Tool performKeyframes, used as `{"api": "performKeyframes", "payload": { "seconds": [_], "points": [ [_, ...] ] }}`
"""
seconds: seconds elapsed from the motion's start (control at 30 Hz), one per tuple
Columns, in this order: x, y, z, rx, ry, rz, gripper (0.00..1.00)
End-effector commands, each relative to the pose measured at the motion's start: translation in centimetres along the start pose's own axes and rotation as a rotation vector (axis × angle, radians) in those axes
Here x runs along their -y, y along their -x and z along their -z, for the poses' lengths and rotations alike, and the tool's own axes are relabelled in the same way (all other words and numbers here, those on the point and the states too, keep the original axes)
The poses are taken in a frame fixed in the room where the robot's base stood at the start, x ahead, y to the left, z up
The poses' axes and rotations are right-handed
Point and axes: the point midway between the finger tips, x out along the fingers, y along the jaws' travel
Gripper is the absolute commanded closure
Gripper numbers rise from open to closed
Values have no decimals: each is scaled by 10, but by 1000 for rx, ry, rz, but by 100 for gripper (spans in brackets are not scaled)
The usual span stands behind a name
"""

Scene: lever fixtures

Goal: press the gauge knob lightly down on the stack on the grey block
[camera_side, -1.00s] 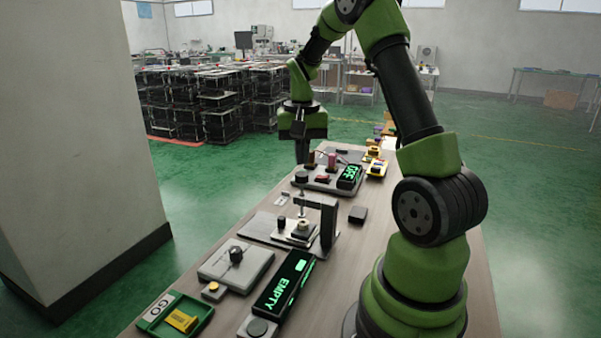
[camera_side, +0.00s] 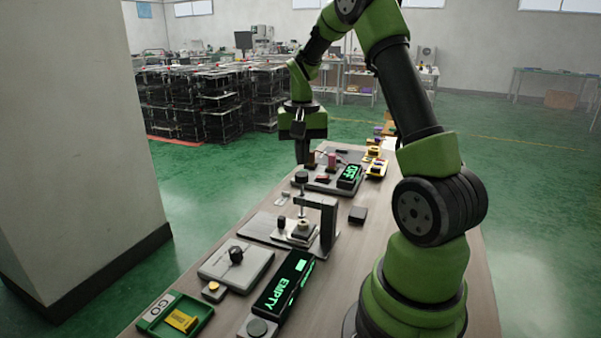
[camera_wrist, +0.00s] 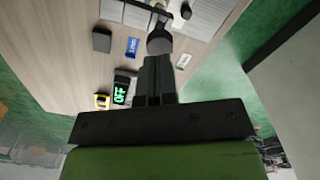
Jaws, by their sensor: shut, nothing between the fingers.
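My gripper (camera_side: 303,162) is shut and empty, pointing down over the gauge knob (camera_side: 301,177). The knob is black and round, on top of a thin upright rod held by the arm of a dark gauge stand (camera_side: 328,222). In the wrist view the shut fingertips (camera_wrist: 157,60) lie close to the dark knob (camera_wrist: 160,42); I cannot tell whether they touch. Below the rod, a small stack (camera_side: 303,226) sits on the grey block (camera_side: 299,239). The rod's lower end is too small to tell whether it meets the stack.
A display (camera_side: 284,284) reads EMPTY. A grey plate with a black knob (camera_side: 236,255) and a green tray (camera_side: 206,312) with a yellow piece lie in front. A unit whose display (camera_side: 349,176) reads OFF stands behind the gauge. A black block (camera_side: 357,214) sits right of the stand.

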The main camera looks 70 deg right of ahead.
Motion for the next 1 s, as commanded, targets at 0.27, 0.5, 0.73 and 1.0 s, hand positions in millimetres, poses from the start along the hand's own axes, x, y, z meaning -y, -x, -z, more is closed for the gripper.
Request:
{"api": "performKeyframes", "payload": {
  "seconds": [0.27,0.5,0.73,1.0],
  "points": [
    [0,0,0,0,0,0,100],
    [0,-3,0,0,0,0,100],
    [0,-6,0,0,0,0,100],
    [0,-9,0,1,0,0,100]
  ]
}}
